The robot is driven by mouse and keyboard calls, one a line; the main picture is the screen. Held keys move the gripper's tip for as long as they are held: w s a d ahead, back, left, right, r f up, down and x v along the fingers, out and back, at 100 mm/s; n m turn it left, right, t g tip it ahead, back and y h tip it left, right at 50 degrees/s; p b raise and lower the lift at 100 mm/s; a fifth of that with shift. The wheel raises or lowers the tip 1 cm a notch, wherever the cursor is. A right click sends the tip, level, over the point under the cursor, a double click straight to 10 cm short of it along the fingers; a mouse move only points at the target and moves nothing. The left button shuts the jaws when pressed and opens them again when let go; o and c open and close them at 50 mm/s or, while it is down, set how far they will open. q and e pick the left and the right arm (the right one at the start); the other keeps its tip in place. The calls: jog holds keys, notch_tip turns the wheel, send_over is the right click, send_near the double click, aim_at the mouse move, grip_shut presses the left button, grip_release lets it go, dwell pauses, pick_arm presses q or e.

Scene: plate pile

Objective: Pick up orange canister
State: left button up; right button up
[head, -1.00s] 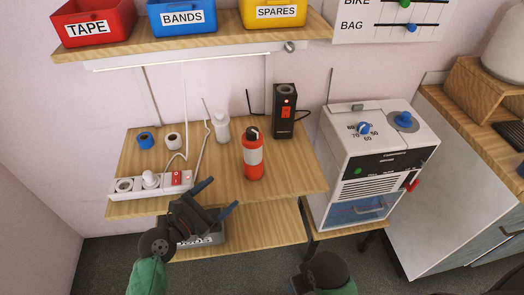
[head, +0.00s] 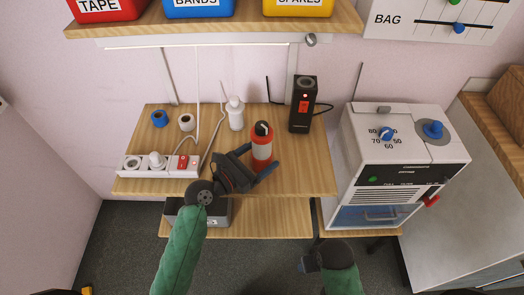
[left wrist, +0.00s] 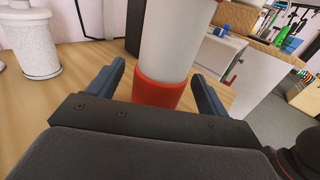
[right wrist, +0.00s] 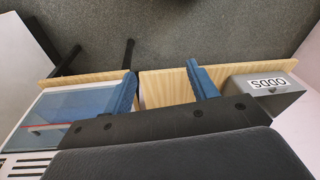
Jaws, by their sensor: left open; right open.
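The orange canister (head: 262,154) stands upright on the upper wooden shelf (head: 300,180), with a pale band around its middle and a dark cap. My left gripper (head: 257,162) is open at the canister, its blue fingers on either side of it. In the left wrist view the canister (left wrist: 165,88) rises between the two open fingers (left wrist: 158,95), its red-orange base low between them. Its top is out of that view. My right gripper (right wrist: 165,85) is open and empty; in the head view its fingers are hardly visible, low at the front.
A white bottle (head: 235,113) and a black box with a red light (head: 302,105) stand behind the canister. A white machine (head: 400,160) stands right. An ODDS bin (right wrist: 268,95) sits on the lower shelf.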

aim_at(267, 142)
pick_arm(q)
jog(key=shift+x, duration=1.4)
jog(key=c, duration=1.5)
pick_arm(e)
jog(key=f, duration=0.3)
jog(key=shift+w+f, duration=0.2)
pick_arm(q)
jog(key=shift+o, duration=0.2)
jog(key=shift+r+p, duration=0.15)
jog(key=shift+p, duration=0.2)
